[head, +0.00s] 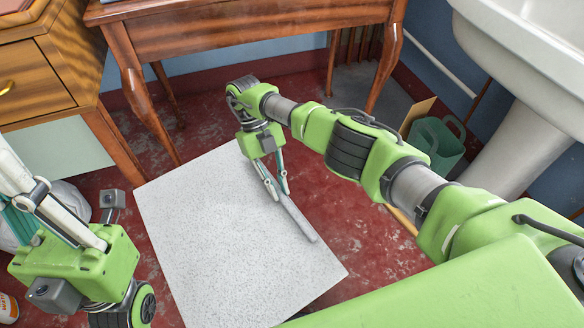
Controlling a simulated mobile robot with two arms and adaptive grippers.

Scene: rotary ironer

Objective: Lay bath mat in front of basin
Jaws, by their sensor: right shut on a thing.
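The bath mat (215,235) is a pale, speckled, flat rectangle in the middle of the view, spread over the red floor. A dark patch beside its near right corner may be shadow; I cannot tell whether it lies fully on the floor. My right gripper (279,192) points down over the mat's right half and is shut on it, at a narrow grey ridge that runs toward the right edge. The white basin (535,45) stands at the upper right on its pedestal (505,150), apart from the mat. My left gripper (20,200) is at the left edge; its fingertips are unclear.
A wooden table (240,28) stands behind the mat, its legs near the far edge. A wooden drawer cabinet (40,75) is at the left. Bare red floor (345,215) lies right of the mat.

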